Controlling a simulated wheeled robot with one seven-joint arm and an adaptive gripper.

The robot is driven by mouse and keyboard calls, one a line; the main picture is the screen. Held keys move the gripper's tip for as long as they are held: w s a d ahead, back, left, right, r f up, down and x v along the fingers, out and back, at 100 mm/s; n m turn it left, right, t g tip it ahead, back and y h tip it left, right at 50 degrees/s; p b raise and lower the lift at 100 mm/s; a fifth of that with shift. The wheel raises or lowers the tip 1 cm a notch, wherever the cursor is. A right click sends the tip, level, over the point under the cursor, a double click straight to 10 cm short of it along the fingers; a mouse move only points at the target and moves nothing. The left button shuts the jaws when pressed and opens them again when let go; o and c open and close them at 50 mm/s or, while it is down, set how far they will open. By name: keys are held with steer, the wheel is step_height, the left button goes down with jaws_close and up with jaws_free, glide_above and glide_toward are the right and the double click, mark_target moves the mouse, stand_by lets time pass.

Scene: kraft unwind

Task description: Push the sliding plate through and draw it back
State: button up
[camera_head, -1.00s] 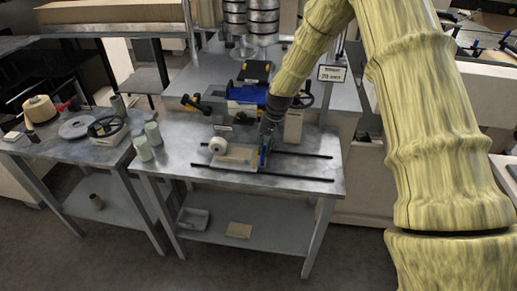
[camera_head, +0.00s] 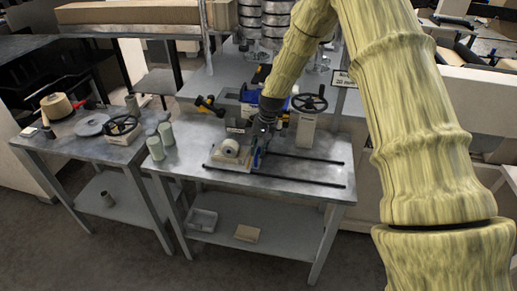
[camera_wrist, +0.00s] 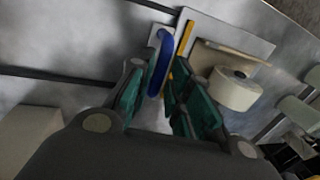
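The sliding plate (camera_head: 230,160) is a pale tan board on two black rails (camera_head: 300,178) on the grey metal table. It also shows in the wrist view (camera_wrist: 225,57), with a yellow strip (camera_wrist: 184,40) along its near side. A blue upright handle (camera_wrist: 160,65) stands at the plate's right end. My gripper (camera_head: 258,155) is at this handle. In the wrist view its teal fingers (camera_wrist: 163,80) lie on both sides of the handle and look closed on it; the exact contact is partly hidden. A white roll (camera_head: 230,147) sits over the plate; it also shows in the wrist view (camera_wrist: 235,89).
A black handwheel (camera_head: 309,103) on a pale block stands behind the rails at the right. Green-grey cylinders (camera_head: 160,140) stand at the table's left edge. A side table (camera_head: 80,150) holds a cone of thread and another wheel. The rails right of my gripper are clear.

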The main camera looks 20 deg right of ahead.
steer(key=shift+o, duration=0.6)
steer(key=shift+r, duration=0.15)
steer(key=shift+r, duration=0.3)
step_height(320, 180, up, 11)
steer(key=s+d, duration=0.1)
steer(key=d, duration=0.1)
steer(key=shift+s, duration=0.15)
